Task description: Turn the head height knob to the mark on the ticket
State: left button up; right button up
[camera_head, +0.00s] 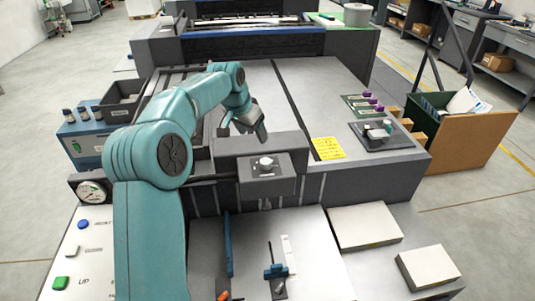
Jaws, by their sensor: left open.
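The head height knob looks to be the small pale knob (266,163) on top of a grey block at the front of the machine. The ticket (328,148) is a yellow sheet with dark writing, lying flat on the machine top to the right of the knob. Its writing is too small to read. My left arm comes in from the left and bends over the machine. My left gripper (250,132) is open and empty, above and behind the knob, apart from it. The mark around the knob is too small to make out. My right gripper is not in view.
A dark tray (387,134) with small items sits right of the ticket. Purple-capped tubes (367,101) lie behind it. A round gauge (92,191) and coloured buttons (60,283) are at the left. Pale blocks (364,227) lie front right. The machine top behind the ticket is clear.

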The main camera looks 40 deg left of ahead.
aim_at(265, 161)
pick_arm(q)
jog(key=p+x, duration=0.3)
jog(key=x, duration=1.2)
jog(key=shift+s+f, duration=0.1)
jog(key=shift+s, duration=0.1)
jog(key=shift+w+a+f, duration=0.1)
jog(key=shift+w+f, duration=0.05)
jog(key=shift+f, duration=0.35)
jog(key=c, duration=1)
jog(key=shift+c, duration=0.2)
